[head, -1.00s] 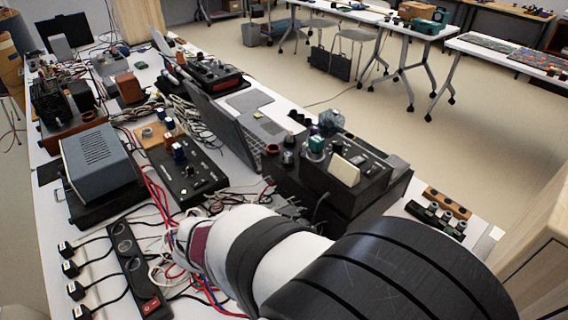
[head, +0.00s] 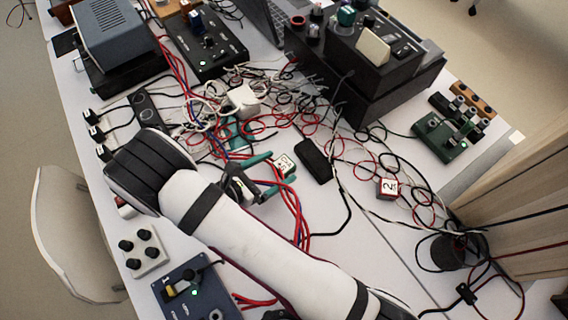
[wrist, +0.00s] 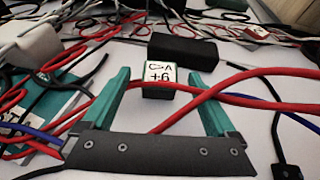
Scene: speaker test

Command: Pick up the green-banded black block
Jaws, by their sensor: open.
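A small block (head: 285,165) with white lettered faces and dark green edges lies among cables near the table's middle. In the wrist view the same block (wrist: 159,82) sits between my gripper's fingertips (wrist: 160,73), with a gap on each side. My gripper (head: 279,170) is open, with teal fingers; it is low over the table. A larger plain black block (head: 315,160) lies just right of the small one, and behind it in the wrist view (wrist: 183,51). I see no green band on that one.
Red cables (wrist: 250,84) run across the finger area close to the small block. A red-edged numbered block (head: 388,188) lies to the right among tangled wires. A white adapter (head: 242,99) and black equipment (head: 385,70) stand beyond. Bare table (head: 375,240) shows at the lower right.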

